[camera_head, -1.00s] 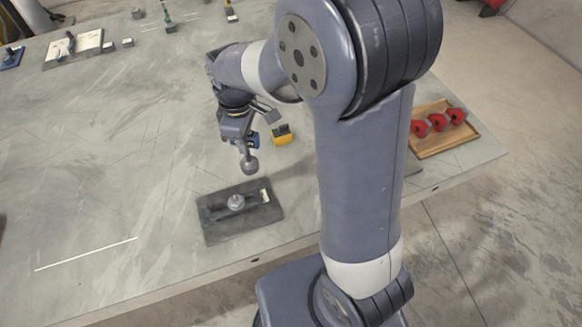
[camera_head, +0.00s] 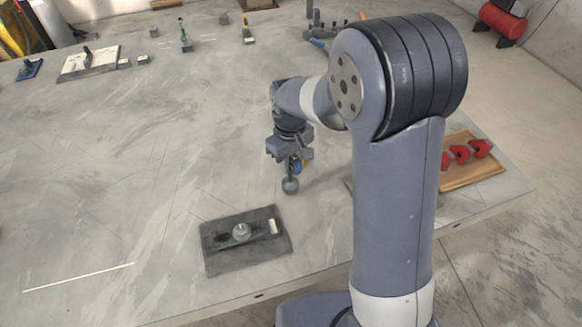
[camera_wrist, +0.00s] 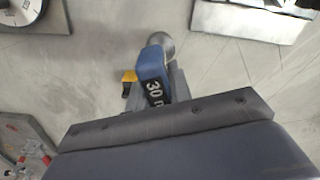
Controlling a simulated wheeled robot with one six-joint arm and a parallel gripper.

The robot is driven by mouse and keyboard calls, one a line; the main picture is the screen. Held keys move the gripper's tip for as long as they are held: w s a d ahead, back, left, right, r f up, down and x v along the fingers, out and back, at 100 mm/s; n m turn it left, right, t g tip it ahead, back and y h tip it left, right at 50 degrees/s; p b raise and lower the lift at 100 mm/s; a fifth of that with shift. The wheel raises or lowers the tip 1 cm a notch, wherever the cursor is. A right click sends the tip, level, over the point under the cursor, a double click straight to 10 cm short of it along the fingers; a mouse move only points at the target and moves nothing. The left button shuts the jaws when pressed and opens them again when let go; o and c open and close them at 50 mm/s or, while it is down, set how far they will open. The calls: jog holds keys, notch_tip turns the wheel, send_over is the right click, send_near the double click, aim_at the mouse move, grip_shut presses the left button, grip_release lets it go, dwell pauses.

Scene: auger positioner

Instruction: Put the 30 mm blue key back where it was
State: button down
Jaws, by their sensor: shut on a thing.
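The 30 mm blue key (camera_wrist: 152,68) is in my gripper (camera_head: 289,158). In the wrist view its dark label reads "30", and a round grey ball end (camera_wrist: 161,42) shows at its far end. In the head view the blue key (camera_head: 295,165) is a small patch at the jaws, with the grey ball (camera_head: 290,186) hanging below, over or close to the bare table. My gripper is shut on the key, to the upper right of a dark plate (camera_head: 215,262). Part of the key is hidden by the jaws.
The dark plate carries a round grey knob (camera_head: 241,232) and a pale label. A yellow and black block (camera_wrist: 129,79) shows beside the key in the wrist view. A wooden tray (camera_head: 478,180) with red pieces (camera_head: 460,154) stands at the right, beyond my arm. The table's middle is clear.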

aim_at(290, 182)
jog(key=shift+f, duration=1.35)
jog(key=shift+f, duration=0.2)
jog(key=c, duration=1.3)
grip_release()
notch_tip(290, 182, up, 12)
jog(key=shift+r, duration=0.25)
